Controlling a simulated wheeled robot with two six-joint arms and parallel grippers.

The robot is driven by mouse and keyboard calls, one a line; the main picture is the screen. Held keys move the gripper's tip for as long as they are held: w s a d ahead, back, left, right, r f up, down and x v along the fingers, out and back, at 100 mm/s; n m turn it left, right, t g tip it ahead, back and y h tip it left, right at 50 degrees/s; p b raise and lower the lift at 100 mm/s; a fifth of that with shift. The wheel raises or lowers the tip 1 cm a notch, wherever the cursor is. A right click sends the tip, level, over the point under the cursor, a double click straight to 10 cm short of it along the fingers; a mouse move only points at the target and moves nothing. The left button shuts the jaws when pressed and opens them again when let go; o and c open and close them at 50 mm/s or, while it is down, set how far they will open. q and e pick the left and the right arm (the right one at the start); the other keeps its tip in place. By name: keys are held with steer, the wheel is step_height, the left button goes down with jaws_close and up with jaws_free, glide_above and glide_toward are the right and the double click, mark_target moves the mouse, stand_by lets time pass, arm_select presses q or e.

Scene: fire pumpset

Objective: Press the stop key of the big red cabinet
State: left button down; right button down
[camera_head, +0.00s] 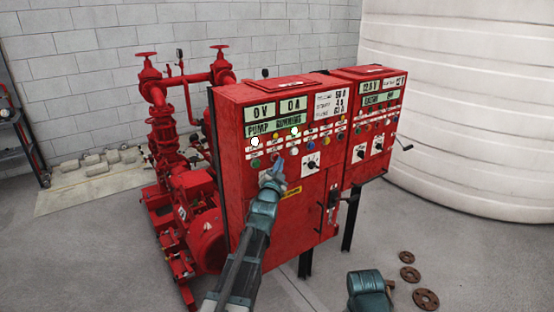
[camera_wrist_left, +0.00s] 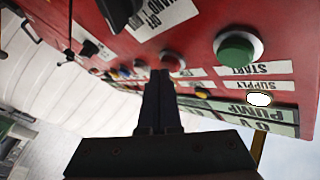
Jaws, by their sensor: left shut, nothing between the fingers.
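The big red cabinet (camera_head: 285,195) stands at the centre of the head view, its front carrying displays, lamps, buttons and a knob. My left gripper (camera_head: 278,167) is shut and empty, held at the button row right of the green start button (camera_head: 256,163). In the left wrist view, the shut fingers (camera_wrist_left: 160,75) point at the panel, with a red button (camera_wrist_left: 172,62) just beyond their tips. I cannot tell whether they touch it. The green button (camera_wrist_left: 235,50), labelled START, is to its right. The stop label is not readable.
A smaller red cabinet (camera_head: 368,125) adjoins on the right. Red pump pipework (camera_head: 165,110) stands behind on the left. A large white tank (camera_head: 470,110) fills the right back. Several brown flanges (camera_head: 410,274) lie on the floor. A selector knob (camera_head: 311,164) is right of my gripper.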

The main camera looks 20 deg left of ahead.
arm_select(q)
steer(key=shift+w+a, duration=0.15)
stand_by(0.5)
steer(key=shift+s+d, duration=0.55)
steer(key=shift+d, duration=0.1)
steer(key=s+d, duration=0.1)
steer(key=d, duration=0.1)
steer(key=s+d, duration=0.2)
stand_by(0.5)
stand_by(0.5)
